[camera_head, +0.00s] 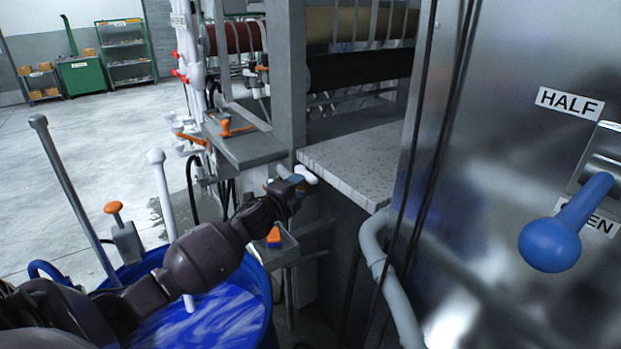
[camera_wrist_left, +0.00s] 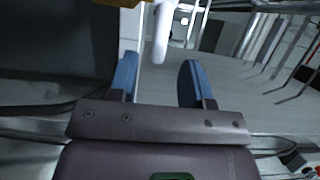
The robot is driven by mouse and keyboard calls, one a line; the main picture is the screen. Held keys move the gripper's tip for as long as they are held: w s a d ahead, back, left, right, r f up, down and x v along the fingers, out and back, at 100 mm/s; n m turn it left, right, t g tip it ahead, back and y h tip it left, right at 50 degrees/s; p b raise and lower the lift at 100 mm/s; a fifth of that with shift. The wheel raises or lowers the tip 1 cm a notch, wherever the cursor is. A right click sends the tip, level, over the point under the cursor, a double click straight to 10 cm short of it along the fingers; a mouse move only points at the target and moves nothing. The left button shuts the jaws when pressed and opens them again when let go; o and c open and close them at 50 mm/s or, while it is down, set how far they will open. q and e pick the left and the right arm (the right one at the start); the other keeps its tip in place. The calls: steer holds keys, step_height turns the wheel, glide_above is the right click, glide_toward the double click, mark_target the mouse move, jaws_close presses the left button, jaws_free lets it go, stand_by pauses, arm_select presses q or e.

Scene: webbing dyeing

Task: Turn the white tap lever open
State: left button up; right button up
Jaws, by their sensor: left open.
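The white tap lever (camera_head: 307,175) shows in the head view just beyond my left gripper, beside the grey-white bench slab. My left gripper (camera_head: 289,181) reaches it from the lower left and hides part of the tap. In the left wrist view the lever (camera_wrist_left: 163,32) hangs down from the top edge. Its lower end lies in line with the gap between the two blue-padded fingers (camera_wrist_left: 158,72), which are apart. I cannot tell whether a finger touches it. My right gripper is not in view.
A blue barrel (camera_head: 262,310) of blue liquid stands below my left arm. A grey shelf (camera_head: 250,150) with an orange-handled item is left of the tap. The bench slab (camera_head: 365,165) and a blue-knobbed lever (camera_head: 550,245) on a metal panel are to the right.

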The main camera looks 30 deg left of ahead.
mark_target(310, 175)
arm_select(q)
steer(key=shift+w, duration=3.15)
jaws_close()
